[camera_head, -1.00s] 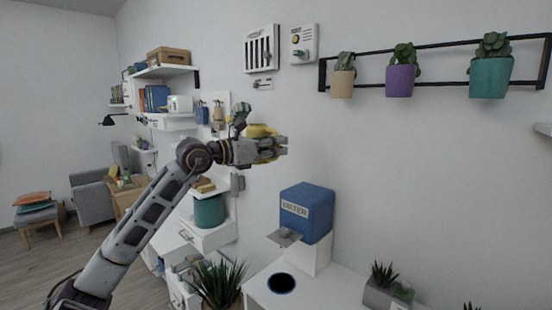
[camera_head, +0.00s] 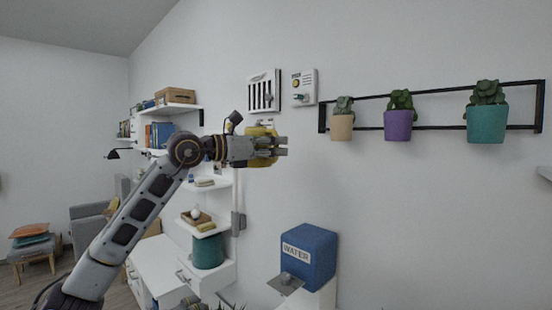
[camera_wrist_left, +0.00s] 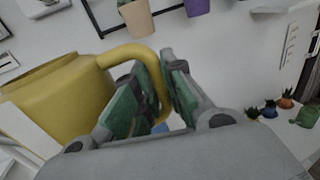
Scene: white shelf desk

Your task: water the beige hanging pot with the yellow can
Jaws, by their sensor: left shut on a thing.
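The beige hanging pot (camera_head: 341,127) with a small plant hangs at the left end of a black wall rack; a beige pot also shows at the top of the left wrist view (camera_wrist_left: 136,18). My left gripper (camera_head: 282,147) is left of and slightly below it, apart from it. In the left wrist view (camera_wrist_left: 165,88) it is shut on the handle of the yellow can (camera_wrist_left: 62,98). In the head view the can (camera_head: 262,133) is mostly hidden behind the gripper. Its spout is not clearly visible. My right gripper is not in view.
A purple pot (camera_head: 398,125) and a teal pot (camera_head: 487,124) hang on the same rack (camera_head: 440,127). A blue water box (camera_head: 309,255) stands below. Wall between gripper and rack is bare.

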